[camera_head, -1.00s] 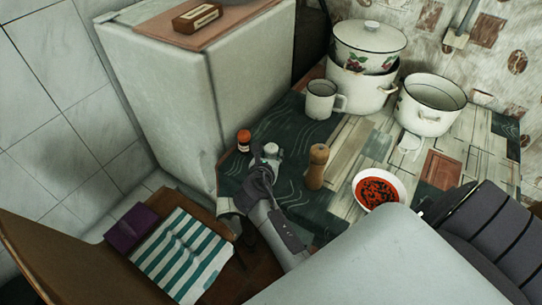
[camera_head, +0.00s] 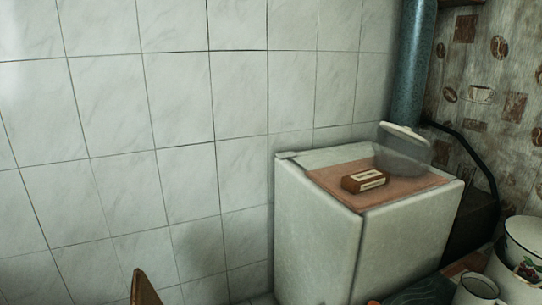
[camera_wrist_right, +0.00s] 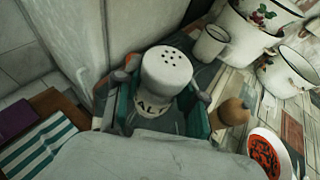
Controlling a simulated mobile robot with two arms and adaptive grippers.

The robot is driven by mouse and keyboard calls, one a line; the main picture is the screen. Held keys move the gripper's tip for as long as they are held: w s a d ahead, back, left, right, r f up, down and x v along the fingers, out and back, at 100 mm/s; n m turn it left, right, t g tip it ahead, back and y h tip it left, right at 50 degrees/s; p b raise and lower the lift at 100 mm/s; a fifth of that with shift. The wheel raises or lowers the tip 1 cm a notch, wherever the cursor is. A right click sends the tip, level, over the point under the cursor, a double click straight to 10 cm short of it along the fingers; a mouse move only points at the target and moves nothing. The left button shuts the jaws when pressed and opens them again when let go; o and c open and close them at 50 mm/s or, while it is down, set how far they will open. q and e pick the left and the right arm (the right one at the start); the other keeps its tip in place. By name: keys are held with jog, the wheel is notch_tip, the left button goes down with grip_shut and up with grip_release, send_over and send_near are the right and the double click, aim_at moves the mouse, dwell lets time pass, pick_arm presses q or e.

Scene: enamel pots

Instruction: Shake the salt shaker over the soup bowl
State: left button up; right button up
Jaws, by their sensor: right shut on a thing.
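My right gripper (camera_wrist_right: 158,106) is shut on the salt shaker (camera_wrist_right: 166,70) in the right wrist view. The shaker is white with a holed top and partly visible lettering, and its top faces the camera. Its base is hidden, so I cannot tell whether it touches the table. The soup bowl (camera_wrist_right: 249,151) is white with red soup, at the lower right, apart from the shaker. Neither the bowl nor a gripper shows in the head view. My left gripper is in no current view.
A wooden mill (camera_wrist_right: 231,112) stands between shaker and bowl. A white mug (camera_wrist_right: 210,43) and enamel pots (camera_wrist_right: 288,70) stand behind. The fridge (camera_head: 318,225) borders the table on the left, with a brown box (camera_head: 364,181) and a lidded container (camera_head: 403,152) on top.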

jog(key=s+a+r+n+t+y, duration=0.1)
jog(key=s+a+r, duration=0.2)
jog(key=s+a, duration=0.2)
jog(key=shift+s+r+n, duration=0.2)
jog(key=shift+s+n, duration=0.1)
jog(key=shift+s, duration=0.1)
